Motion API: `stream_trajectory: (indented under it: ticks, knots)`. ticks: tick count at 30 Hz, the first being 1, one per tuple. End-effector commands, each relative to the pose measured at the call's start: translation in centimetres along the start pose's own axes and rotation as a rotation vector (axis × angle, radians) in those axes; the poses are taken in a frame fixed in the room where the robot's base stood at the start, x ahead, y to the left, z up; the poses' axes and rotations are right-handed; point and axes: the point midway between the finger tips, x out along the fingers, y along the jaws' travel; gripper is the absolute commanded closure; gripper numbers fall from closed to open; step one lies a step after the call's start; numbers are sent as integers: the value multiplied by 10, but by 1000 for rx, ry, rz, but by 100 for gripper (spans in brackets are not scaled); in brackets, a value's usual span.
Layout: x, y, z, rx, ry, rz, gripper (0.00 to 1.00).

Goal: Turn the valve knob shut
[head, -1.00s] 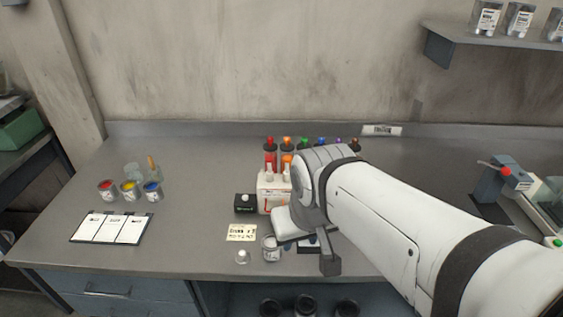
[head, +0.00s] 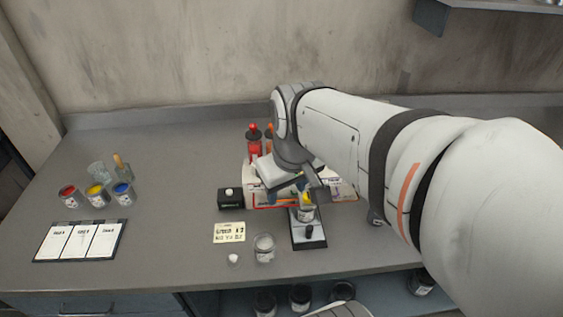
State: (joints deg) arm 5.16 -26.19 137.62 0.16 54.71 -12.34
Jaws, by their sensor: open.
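My gripper (head: 302,184) is in front of the dispenser (head: 342,190), a white box with a red lower edge, red paint bottles (head: 254,140) standing on it at the left. The gripper is open and points down toward the dispenser's front, partly hidden by my wrist. I cannot make out the valve knob for certain; my arm hides much of the dispenser's front and most of its bottles. A small can (head: 306,214) with something yellow at its top stands below the gripper on a dark scale (head: 310,238). I cannot tell whether the gripper touches anything.
A black box with a white button (head: 230,198), a note card (head: 229,233) and a glass jar (head: 264,248) lie left of the scale. Open paint cans (head: 96,195) and a clipboard (head: 80,241) are at the left. The bench between is clear. A shelf (head: 460,8) overhangs at the upper right.

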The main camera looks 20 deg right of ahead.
Motion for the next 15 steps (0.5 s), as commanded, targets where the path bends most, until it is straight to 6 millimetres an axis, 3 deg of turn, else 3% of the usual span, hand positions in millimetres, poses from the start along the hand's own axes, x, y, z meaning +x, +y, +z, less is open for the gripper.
stream_trajectory:
  ticks: [1, 6, 12, 15]
  knots:
    - [22, 11, -7, -39, -30, 0, 52]
    - [61, 51, -35, -229, -125, -24, 52]
    - [98, 93, -55, -405, -196, -76, 52]
    - [107, 106, -59, -455, -213, -95, 52]
